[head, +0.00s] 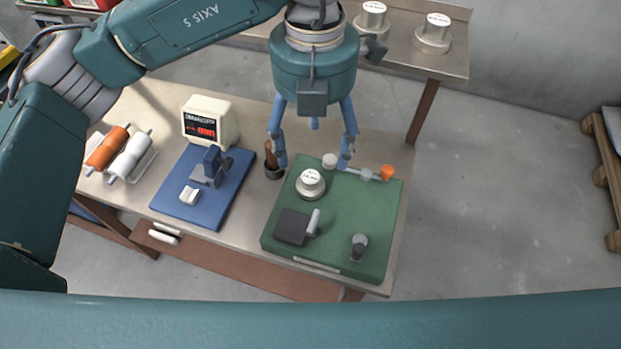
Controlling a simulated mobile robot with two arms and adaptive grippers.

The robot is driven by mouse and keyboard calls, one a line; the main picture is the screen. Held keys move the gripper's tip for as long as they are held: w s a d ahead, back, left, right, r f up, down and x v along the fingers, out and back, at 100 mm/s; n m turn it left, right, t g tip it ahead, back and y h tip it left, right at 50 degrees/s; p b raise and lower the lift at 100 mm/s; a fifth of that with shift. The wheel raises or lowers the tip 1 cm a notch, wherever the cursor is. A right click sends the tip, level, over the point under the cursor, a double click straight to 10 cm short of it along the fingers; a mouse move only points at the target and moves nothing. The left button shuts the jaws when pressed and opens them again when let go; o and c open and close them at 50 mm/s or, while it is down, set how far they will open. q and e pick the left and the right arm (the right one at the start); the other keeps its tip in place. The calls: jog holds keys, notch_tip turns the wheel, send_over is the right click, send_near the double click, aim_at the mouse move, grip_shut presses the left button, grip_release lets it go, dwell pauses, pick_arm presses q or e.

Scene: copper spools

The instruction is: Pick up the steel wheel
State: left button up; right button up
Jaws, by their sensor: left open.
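A round silver metal piece (310,184) with a raised, labelled top sits on the green board (345,235); it looks most like the steel wheel, but its label is too small to read. Two similar silver pieces stand on the back bench, one at its left (371,22) and one farther right (433,36). My left gripper (313,163) is open and points down. Its blue fingers are spread above the board's back edge, and in the picture the silver piece lies just below the gap between them. Height above the board is hard to judge. My right gripper is out of view.
The green board also carries a dark block (292,227), a dark knob (358,247) and an orange-tipped fitting (387,172). A brown-handled tool (270,155) stands beside the left finger. A blue-based device (190,197), a display unit (210,121) and two rolls (107,148) are left.

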pick_arm(q)
jog(key=shift+w+f+b, duration=0.2)
jog(key=shift+w+f, duration=0.15)
jog(key=shift+f, duration=0.2)
jog(key=shift+w+f+b, duration=0.15)
jog(key=shift+w+f, duration=0.15)
jog(key=shift+f, duration=0.2)
jog(key=p, duration=0.2)
send_over(311, 176)
jog(key=f, duration=0.4)
jog(key=shift+s+d+f, duration=0.1)
jog(key=shift+s+f, duration=0.15)
jog(key=shift+f, duration=0.15)
jog(key=f+p, duration=0.1)
jog(key=f, duration=0.1)
jog(key=f+p, duration=0.1)
jog(key=f, duration=0.2)
jog(key=shift+w+a, duration=0.15)
jog(key=shift+a, duration=0.05)
jog(key=shift+f, duration=0.25)
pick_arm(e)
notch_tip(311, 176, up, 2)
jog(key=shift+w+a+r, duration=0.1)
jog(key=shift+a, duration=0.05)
pick_arm(q)
jog(key=c, duration=1.4)
jog(key=shift+d+r, duration=0.1)
